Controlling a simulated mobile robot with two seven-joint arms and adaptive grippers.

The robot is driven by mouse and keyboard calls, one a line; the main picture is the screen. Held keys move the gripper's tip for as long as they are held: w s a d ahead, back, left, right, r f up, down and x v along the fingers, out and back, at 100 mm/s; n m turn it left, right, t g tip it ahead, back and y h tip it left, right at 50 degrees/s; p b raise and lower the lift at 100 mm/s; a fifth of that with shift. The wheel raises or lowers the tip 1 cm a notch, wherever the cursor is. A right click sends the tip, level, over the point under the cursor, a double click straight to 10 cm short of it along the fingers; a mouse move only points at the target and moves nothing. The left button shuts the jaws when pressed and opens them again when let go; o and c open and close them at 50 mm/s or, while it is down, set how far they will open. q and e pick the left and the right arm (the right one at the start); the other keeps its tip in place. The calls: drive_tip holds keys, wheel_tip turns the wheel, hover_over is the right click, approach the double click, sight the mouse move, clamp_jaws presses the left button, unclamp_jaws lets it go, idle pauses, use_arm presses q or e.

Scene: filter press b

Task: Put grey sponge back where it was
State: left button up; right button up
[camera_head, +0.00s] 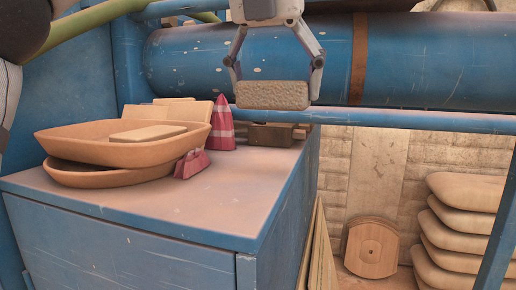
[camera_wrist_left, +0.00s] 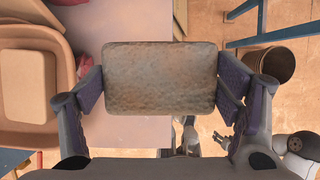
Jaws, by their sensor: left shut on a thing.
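The grey sponge (camera_head: 272,95) is a rough, flat rectangular block. My left gripper (camera_head: 274,88) is shut on it by its two short ends and holds it level in the air, in front of the blue pipe and near the cabinet's far right corner. In the left wrist view the sponge (camera_wrist_left: 160,78) fills the middle between the purple-grey finger pads. Its face there is grey with brownish patches. Parts that look like my right arm and gripper (camera_wrist_left: 207,135) show small at the lower right in that view; its jaws are too unclear to judge.
The blue cabinet (camera_head: 150,215) bears two stacked tan trays (camera_head: 75,142), with a pale block (camera_head: 148,133) in the upper one. Red cone-like pieces (camera_head: 222,125) and a dark brown block (camera_head: 270,136) stand near. The cabinet's front right top is clear. Stacked sacks (camera_head: 455,225) stand right.

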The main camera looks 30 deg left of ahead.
use_arm(q)
drive_tip(key=w+a+f, duration=0.1)
drive_tip(key=a+f, duration=0.1)
drive_tip(key=w+a+f, duration=0.1)
drive_tip(key=f, duration=0.1)
drive_tip(key=w+a+f, duration=0.2)
drive_tip(key=shift+a, duration=0.3)
drive_tip(key=x, duration=0.4)
drive_tip(key=shift+s+a, duration=0.25)
drive_tip(key=shift+s, duration=0.15)
drive_tip(key=shift+f, duration=0.3)
drive_tip(key=shift+f, duration=0.1)
drive_tip(key=o, duration=0.8)
drive_tip(key=shift+f, duration=0.1)
drive_tip(key=shift+o, duration=0.2)
drive_tip(key=v, duration=1.2)
drive_tip(key=shift+r, duration=0.2)
